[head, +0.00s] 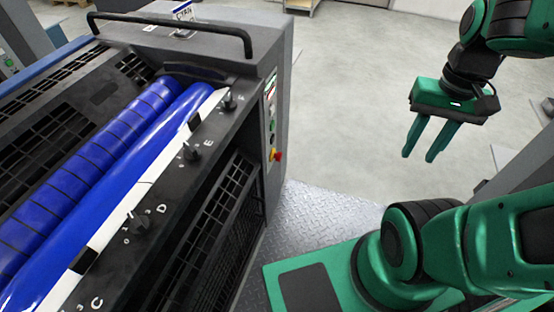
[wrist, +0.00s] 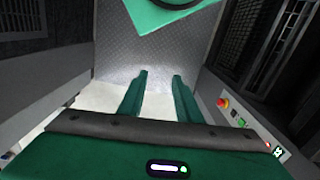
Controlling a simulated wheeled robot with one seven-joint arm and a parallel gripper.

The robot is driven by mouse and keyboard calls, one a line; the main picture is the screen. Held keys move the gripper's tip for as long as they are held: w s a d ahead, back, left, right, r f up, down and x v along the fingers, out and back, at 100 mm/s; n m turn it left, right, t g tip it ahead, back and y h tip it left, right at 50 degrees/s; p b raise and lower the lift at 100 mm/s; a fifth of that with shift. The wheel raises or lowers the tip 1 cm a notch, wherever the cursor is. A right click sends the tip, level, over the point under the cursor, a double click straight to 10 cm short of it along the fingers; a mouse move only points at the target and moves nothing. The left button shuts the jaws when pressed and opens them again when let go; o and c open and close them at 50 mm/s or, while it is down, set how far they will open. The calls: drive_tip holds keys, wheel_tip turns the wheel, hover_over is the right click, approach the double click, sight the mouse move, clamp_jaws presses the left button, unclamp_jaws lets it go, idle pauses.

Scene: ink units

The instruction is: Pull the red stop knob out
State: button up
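The red stop knob (head: 278,155) sits low on the control strip at the side of the grey press unit, with a bit of yellow around it. It also shows in the wrist view (wrist: 223,103), right of my fingers, sticking out from the panel. My gripper (head: 418,155) is green, hangs with its fingers pointing down, and is well to the right of the knob in the head view. Its two fingers are apart with nothing between them; they also show in the wrist view (wrist: 158,90). Nothing touches the knob.
The control panel (wrist: 258,130) carries a green button (wrist: 241,122) and other small controls. The press has blue rollers (head: 95,160), black knobs and a black handrail (head: 170,22). Clear pale floor (head: 340,110) and a metal tread plate (head: 320,215) lie beside it.

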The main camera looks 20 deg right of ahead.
sight(281, 158)
drive_tip(key=shift+o, duration=2.5)
drive_tip(key=shift+s+r, duration=0.2)
drive_tip(key=shift+s, duration=0.2)
drive_tip(key=w+a+f+n+y, duration=0.1)
drive_tip(key=w+f+n+y, duration=0.3)
drive_tip(key=w+f+n, duration=1.15)
drive_tip(key=w+a+f+n+t+y, duration=0.1)
drive_tip(key=w+a+f+t+y, duration=0.25)
drive_tip(key=w+f, duration=0.4)
drive_tip(key=w+a+f+n+t+y, duration=0.2)
drive_tip(key=w+a+f+t+y, duration=0.15)
drive_tip(key=f, duration=0.65)
drive_tip(key=w+a+f+n+t+y, duration=0.1)
drive_tip(key=w+a+f+t+y, duration=0.2)
drive_tip(key=w+f, duration=0.5)
drive_tip(key=shift+t, duration=0.4)
drive_tip(key=x, duration=0.9)
drive_tip(key=shift+s+a+f, duration=0.15)
drive_tip(key=shift+s+f, duration=0.15)
drive_tip(key=shift+f, duration=0.1)
